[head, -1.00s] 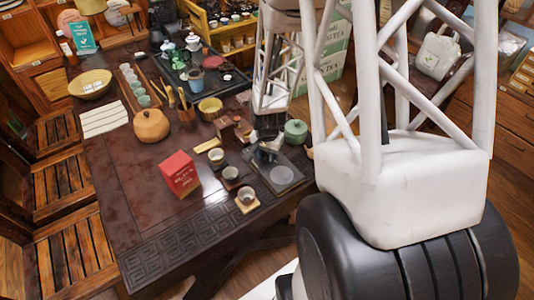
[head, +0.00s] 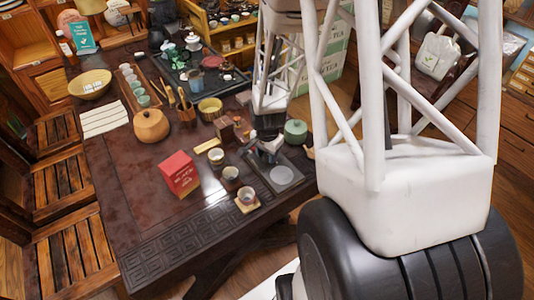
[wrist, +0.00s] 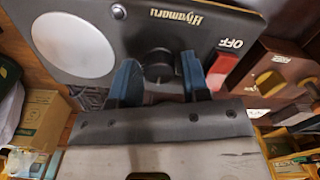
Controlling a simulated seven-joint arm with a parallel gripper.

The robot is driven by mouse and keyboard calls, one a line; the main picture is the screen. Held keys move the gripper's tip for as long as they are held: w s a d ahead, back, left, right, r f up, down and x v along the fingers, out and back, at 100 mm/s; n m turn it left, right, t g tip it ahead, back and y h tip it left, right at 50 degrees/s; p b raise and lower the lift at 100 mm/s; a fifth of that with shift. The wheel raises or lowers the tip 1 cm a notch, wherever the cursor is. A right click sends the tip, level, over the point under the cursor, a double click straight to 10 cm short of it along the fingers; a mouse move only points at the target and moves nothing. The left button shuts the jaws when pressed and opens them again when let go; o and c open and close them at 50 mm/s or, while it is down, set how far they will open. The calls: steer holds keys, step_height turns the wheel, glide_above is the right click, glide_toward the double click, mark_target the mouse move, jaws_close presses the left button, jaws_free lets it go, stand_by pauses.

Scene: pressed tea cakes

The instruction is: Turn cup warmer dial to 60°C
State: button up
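The cup warmer (head: 262,183) is a dark flat unit near the right edge of the table, with a pale round plate (head: 283,175). In the wrist view the warmer's black panel (wrist: 205,17) carries a large white disc (wrist: 73,45), a "Hiyamaru" label and a red switch (wrist: 222,71) beside the word OFF. The black dial (wrist: 158,66) shows between the two blue fingertips of my gripper (wrist: 158,78). The fingers are apart, one on each side of the dial; whether they touch it cannot be told. No temperature marks are readable. In the head view my arm partly covers the warmer.
Small cups (head: 231,173) stand left of the warmer, near a red box (head: 180,174). A green lidded pot (head: 296,131) stands close behind it. A wooden holder (head: 225,128) is behind to the left. The table's front left is clear.

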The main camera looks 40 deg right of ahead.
mark_target(267, 155)
steer(key=shift+o, duration=1)
steer(key=shift+r, duration=3.9)
